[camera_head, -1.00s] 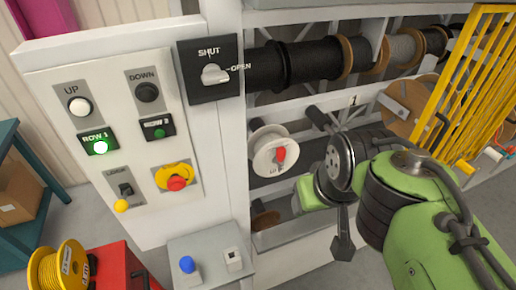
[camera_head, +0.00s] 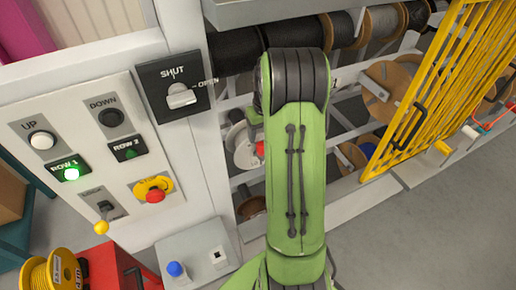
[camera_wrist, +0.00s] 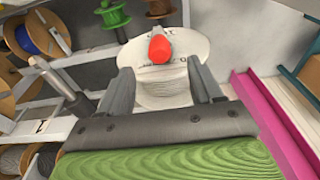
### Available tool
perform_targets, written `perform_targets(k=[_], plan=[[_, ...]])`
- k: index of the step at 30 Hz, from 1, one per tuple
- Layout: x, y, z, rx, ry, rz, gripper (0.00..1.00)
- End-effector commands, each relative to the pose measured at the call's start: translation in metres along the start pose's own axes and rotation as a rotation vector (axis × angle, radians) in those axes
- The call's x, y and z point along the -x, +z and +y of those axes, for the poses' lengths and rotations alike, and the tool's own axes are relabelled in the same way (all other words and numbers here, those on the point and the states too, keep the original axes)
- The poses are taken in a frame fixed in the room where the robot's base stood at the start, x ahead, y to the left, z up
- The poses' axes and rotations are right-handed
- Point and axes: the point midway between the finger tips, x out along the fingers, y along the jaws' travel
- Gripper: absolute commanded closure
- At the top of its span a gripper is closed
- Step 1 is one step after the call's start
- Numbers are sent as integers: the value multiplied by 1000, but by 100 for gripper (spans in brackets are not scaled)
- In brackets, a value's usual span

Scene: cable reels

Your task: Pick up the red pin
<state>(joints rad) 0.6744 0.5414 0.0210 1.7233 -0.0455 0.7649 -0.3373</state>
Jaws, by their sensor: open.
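The red pin (camera_wrist: 159,46) sticks out from the face of a white reel (camera_wrist: 165,77) in the wrist view. In the head view the red pin (camera_head: 260,149) is a small red spot beside my green arm, on the white reel (camera_head: 240,146), which my arm partly covers. My gripper (camera_wrist: 159,72) is open, its two grey fingers spread to the left and right below the pin in the wrist view. Nothing is held between them. I cannot tell how far the fingertips are from the pin. My arm mostly hides the gripper in the head view.
A panel (camera_head: 85,150) with switches and a lit green button stands left. A yellow barred gate (camera_head: 430,90) is at right. Black cable reels (camera_head: 235,50) fill the upper rack. A grey box with a blue button (camera_head: 176,269) sits below. Open floor lies at lower right.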

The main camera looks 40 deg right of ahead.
Motion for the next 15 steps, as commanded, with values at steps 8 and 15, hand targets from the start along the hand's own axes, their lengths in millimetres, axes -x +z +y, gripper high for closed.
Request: perform_targets(k=[8, 15], plan=[[-41, 0, 0, 0, -2, -3, 35], [-79, -1, 0, 1, -1, -1, 35]])
